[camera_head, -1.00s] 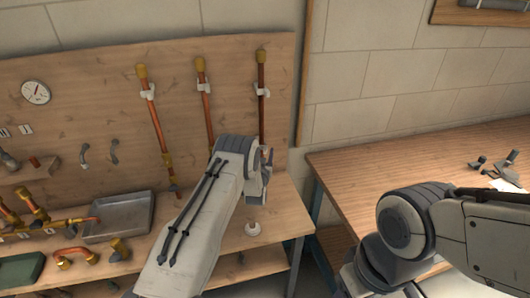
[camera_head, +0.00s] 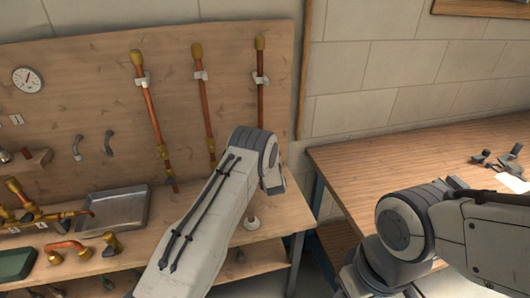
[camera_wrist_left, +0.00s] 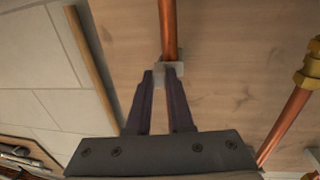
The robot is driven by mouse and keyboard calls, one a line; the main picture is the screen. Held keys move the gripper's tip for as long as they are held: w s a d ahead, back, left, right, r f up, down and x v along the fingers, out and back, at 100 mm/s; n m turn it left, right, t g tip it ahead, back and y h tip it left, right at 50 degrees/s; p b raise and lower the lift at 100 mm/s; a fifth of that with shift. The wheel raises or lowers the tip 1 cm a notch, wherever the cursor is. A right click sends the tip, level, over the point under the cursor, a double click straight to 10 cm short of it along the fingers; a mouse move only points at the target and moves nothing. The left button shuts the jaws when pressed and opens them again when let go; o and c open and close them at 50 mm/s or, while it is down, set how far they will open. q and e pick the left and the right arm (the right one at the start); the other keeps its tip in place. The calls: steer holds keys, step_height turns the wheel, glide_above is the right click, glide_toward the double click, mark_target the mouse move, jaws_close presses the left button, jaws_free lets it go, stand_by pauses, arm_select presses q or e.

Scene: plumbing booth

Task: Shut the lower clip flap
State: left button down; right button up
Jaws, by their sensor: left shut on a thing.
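My left gripper (camera_wrist_left: 161,74) shows in the left wrist view, its two dark fingers closed at the tips on part of a pale grey clip (camera_wrist_left: 175,66). The clip sits on a copper pipe (camera_wrist_left: 168,30) against the wooden board; the fingers hide part of it, so I cannot tell how far its flap is closed. In the head view the right-hand pipe (camera_head: 260,103) has a pale upper clip (camera_head: 261,80). My left arm hides the lower part of that pipe and the left gripper.
Two more copper pipes (camera_head: 152,110) (camera_head: 206,110) in clips stand to the left on the board. A grey tray (camera_head: 112,211) and brass fittings (camera_head: 65,250) lie on the bench. A wooden table (camera_head: 420,150) stands at right, mostly clear.

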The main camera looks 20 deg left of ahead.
arm_select(q)
steer(key=n+y+b, duration=0.1)
steer(key=n+g+y+b, duration=0.1)
steer(key=shift+w+d+g+y+b, duration=0.1)
steer(key=shift+w+g+y+b, duration=0.2)
steer(key=shift+w+y+b, duration=0.1)
steer(key=shift+r, duration=0.1)
arm_select(e)
step_height(320, 180, down, 4)
arm_select(q)
steer(key=c, duration=0.8)
jaws_free()
steer(key=shift+d, duration=0.1)
steer(key=b+v, duration=0.2)
steer(key=v, duration=0.8)
steer(key=shift+s+b, duration=0.2)
steer(key=shift+b, duration=0.1)
arm_select(e)
step_height(320, 180, down, 3)
steer(key=shift+r, duration=0.15)
